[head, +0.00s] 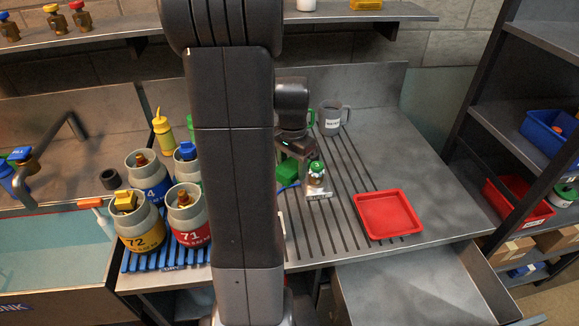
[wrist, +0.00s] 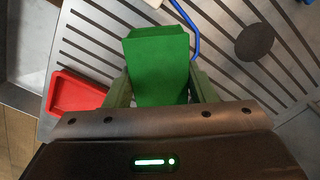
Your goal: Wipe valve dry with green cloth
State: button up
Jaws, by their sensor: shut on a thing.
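My gripper (head: 293,152) is shut on the green cloth (head: 288,171), a folded block. In the wrist view, the cloth (wrist: 158,62) sits between the two fingers (wrist: 158,92) and sticks out beyond them. A valve with a green top (head: 316,172) stands upright on a small pale labelled stand (head: 319,194) on the grooved steel drainboard. The cloth is just left of the valve in the head view; I cannot tell whether they touch. My arm hides part of the drainboard.
A red tray (head: 388,215) lies empty to the right. A grey mug (head: 331,120) stands behind. Several numbered canisters (head: 139,222) crowd a blue rack at left, near a yellow bottle (head: 163,132). A blue cord (wrist: 190,34) lies by the cloth.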

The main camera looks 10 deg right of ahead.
aim_at(315, 167)
jog(key=w+d+f, duration=0.3)
jog(key=w+d, duration=0.2)
jog(key=d, duration=0.2)
jog(key=shift+f+b, duration=0.15)
jog(key=shift+b, duration=0.2)
jog(key=shift+d, duration=0.1)
jog(key=shift+f+b, duration=0.45)
jog(key=shift+f, duration=0.2)
dwell(0.8)
jog(key=shift+w, duration=0.1)
jog(key=shift+w+d+r+p, duration=0.15)
jog(key=shift+w+d+p, duration=0.25)
jog(key=shift+d, duration=0.3)
jog(key=shift+a, duration=0.1)
jog(key=shift+s+a+b, duration=0.35)
jog(key=shift+s+a, duration=0.1)
jog(key=shift+a, duration=0.2)
jog(key=shift+d, duration=0.1)
